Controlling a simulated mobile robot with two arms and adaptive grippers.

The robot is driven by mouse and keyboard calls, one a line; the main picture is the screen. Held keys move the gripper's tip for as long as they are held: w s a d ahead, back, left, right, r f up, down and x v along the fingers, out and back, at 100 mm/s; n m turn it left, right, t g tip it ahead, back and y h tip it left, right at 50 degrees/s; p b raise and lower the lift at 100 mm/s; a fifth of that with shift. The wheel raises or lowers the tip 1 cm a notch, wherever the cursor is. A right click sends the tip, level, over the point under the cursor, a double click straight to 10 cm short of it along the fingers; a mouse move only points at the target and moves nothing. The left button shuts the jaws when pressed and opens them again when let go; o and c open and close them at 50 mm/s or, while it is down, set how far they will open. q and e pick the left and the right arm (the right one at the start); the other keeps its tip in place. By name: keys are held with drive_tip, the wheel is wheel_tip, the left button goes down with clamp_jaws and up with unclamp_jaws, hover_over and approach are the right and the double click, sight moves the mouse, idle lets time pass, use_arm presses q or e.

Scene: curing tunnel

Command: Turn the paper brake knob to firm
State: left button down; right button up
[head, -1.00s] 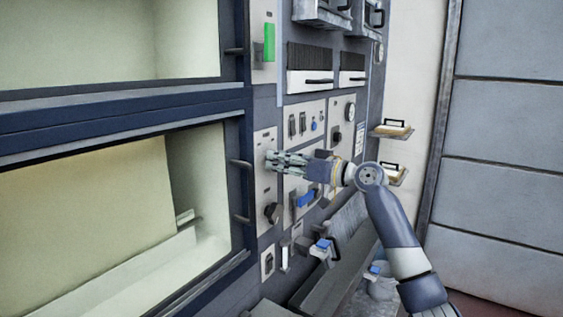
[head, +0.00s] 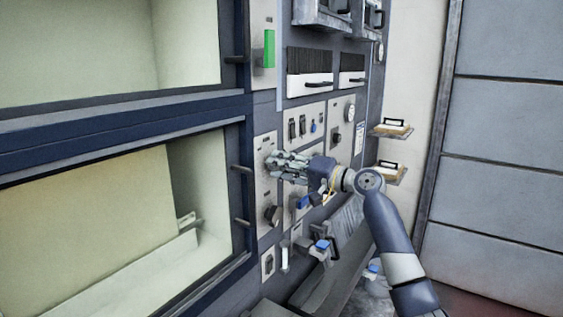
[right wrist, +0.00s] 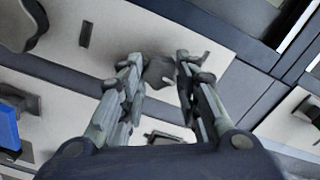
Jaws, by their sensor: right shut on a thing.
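My right gripper (head: 272,160) is at the upper part of a narrow light plate (head: 262,188) on the machine front. In the right wrist view, its fingertips (right wrist: 157,68) stand on both sides of a small dark knob (right wrist: 158,74), shut on it. The fingers hide most of this knob in the head view. The plate lettering is too small to read, so I cannot tell its brake settings. My left gripper is not in view.
Below on the same plate is another dark knob (head: 271,215). A blue handle (head: 303,202) sits to its right, under my wrist. Pull handles (head: 241,168) stick out at the left beside the open chamber. Two small shelves (head: 392,132) project at the right.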

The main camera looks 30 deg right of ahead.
drive_tip(key=shift+d+m+p, duration=0.1)
drive_tip(key=shift+m+p, duration=2.15)
drive_tip(key=shift+m, duration=1.35)
drive_tip(key=o, duration=1.1)
drive_tip(key=shift+c, duration=0.2)
drive_tip(key=shift+f, duration=0.1)
drive_tip(key=v, duration=1.2)
